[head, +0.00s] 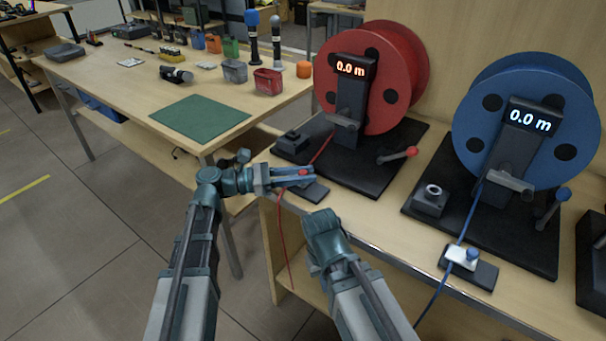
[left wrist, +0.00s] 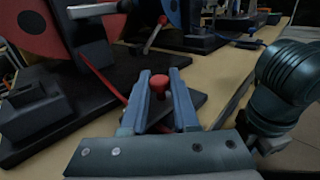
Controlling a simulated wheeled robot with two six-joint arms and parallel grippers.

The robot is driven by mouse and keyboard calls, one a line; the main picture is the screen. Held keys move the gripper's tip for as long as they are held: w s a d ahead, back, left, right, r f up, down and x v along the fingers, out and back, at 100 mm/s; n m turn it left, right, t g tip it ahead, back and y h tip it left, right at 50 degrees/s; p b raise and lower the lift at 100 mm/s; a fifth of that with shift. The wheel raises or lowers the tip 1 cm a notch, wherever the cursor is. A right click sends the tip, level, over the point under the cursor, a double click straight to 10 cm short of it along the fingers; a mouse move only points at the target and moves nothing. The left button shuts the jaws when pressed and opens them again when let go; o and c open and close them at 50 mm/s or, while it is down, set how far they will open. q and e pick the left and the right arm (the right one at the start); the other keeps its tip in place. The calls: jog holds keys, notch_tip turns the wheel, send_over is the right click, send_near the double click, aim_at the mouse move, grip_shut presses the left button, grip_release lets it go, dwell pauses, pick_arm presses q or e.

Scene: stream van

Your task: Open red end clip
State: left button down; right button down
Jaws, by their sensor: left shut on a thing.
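The red end clip is at the front edge of the bench before the red reel. Its red knob (head: 303,172) sits between the fingers of my left gripper (head: 296,174), which is shut on it. In the left wrist view the red knob (left wrist: 158,84) stands between the two blue-grey fingertips of the left gripper (left wrist: 160,95). The clip's dark base (head: 315,192) shows partly beneath the fingers; the rest is hidden. A red cable (head: 281,235) hangs down over the bench edge from there. My right gripper (head: 323,232) is near the bench edge, its fingers not clearly visible.
The red reel (head: 400,75) and blue reel (head: 480,125) stand on dark bases, both displays reading 0.0 m. A table at left carries a green mat (head: 200,117), bins and tools.

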aim_at(313, 190)
dwell(0.7)
pick_arm(q)
jog(key=shift+s+d, duration=1)
jog(key=shift+d, duration=0.25)
jog(key=c, duration=0.7)
grip_release()
jog(key=shift+w, duration=0.1)
jog(key=shift+o, duration=0.2)
jog(key=s+a, duration=0.2)
jog(key=a, duration=1.1)
jog(key=shift+a, duration=0.35)
jog(key=shift+s, duration=0.1)
